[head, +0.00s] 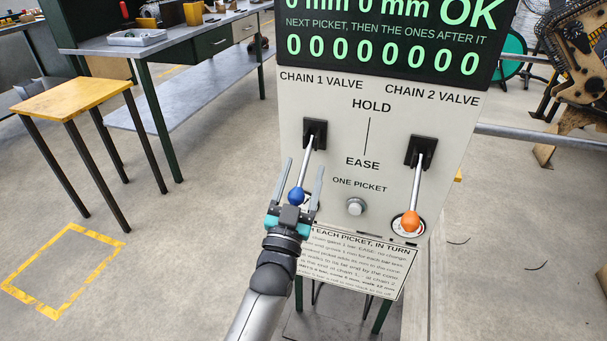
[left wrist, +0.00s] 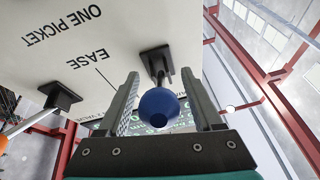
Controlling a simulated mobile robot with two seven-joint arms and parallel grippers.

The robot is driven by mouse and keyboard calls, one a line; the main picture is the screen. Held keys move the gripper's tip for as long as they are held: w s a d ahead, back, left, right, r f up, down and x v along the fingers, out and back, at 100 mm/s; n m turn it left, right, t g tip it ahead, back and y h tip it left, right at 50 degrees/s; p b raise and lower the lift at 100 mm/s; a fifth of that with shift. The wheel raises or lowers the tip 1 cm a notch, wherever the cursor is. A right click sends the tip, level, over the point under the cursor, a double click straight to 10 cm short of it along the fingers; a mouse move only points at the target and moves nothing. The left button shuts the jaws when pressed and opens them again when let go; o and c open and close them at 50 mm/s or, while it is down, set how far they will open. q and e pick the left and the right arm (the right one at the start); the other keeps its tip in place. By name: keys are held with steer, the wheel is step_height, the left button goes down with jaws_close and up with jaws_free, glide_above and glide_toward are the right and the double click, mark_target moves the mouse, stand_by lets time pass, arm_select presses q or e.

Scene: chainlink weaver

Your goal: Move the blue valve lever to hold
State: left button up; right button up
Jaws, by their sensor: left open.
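The blue valve lever is a metal rod with a blue knob (head: 296,196), under the label CHAIN 1 VALVE on the white panel. Its rod slopes down from a black bracket (head: 314,134), so the knob sits low, at the EASE end of the HOLD–EASE line. My left gripper (head: 304,166) is open, its fingers on either side of the lever. In the left wrist view the blue knob (left wrist: 158,106) lies between the fingers, with a visible gap on each side. My right gripper is not in view.
An orange-knobbed lever (head: 410,221) under CHAIN 2 VALVE also points down, to the right. A round ONE PICKET button (head: 356,207) sits between the levers. An instruction plate (head: 355,262) is below. A yellow-topped table (head: 75,97) stands left, with open floor between.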

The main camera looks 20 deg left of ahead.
arm_select(q)
steer(key=shift+w+r, duration=0.15)
steer(key=shift+w, duration=0.25)
jaws_close()
stand_by(0.4)
stand_by(0.9)
